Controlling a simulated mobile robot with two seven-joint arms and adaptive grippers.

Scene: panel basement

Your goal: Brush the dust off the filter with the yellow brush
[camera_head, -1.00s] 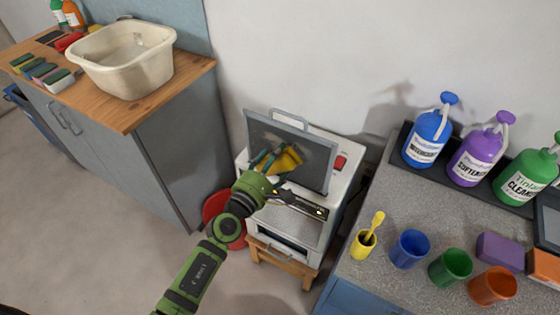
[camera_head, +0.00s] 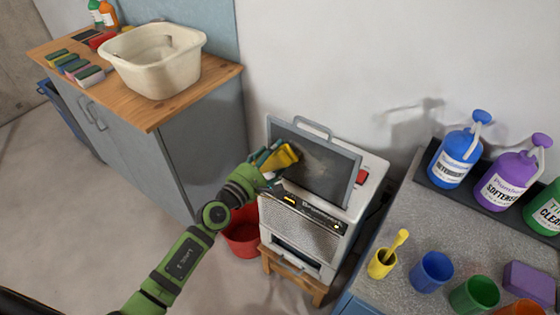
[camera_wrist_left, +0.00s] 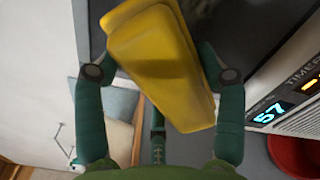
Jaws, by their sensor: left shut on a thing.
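The filter (camera_head: 328,168) is a dark grey panel in a lighter frame with a handle on top. It stands tilted at the top of a white machine, with a paler dusty patch on its face. My left gripper (camera_head: 268,162) is shut on the yellow brush (camera_head: 281,156) and holds it at the left part of the filter. In the left wrist view the yellow brush (camera_wrist_left: 160,60) sits between the green fingers, with the dark filter (camera_wrist_left: 265,30) behind it. Whether the bristles touch the filter is hidden. My right gripper is not in view.
The white machine (camera_head: 300,228) stands on a small wooden stool, with a red bucket (camera_head: 241,238) to its left. A counter (camera_head: 405,235) at right holds cups and bottles. A cabinet with a cream basin (camera_head: 152,62) stands at left.

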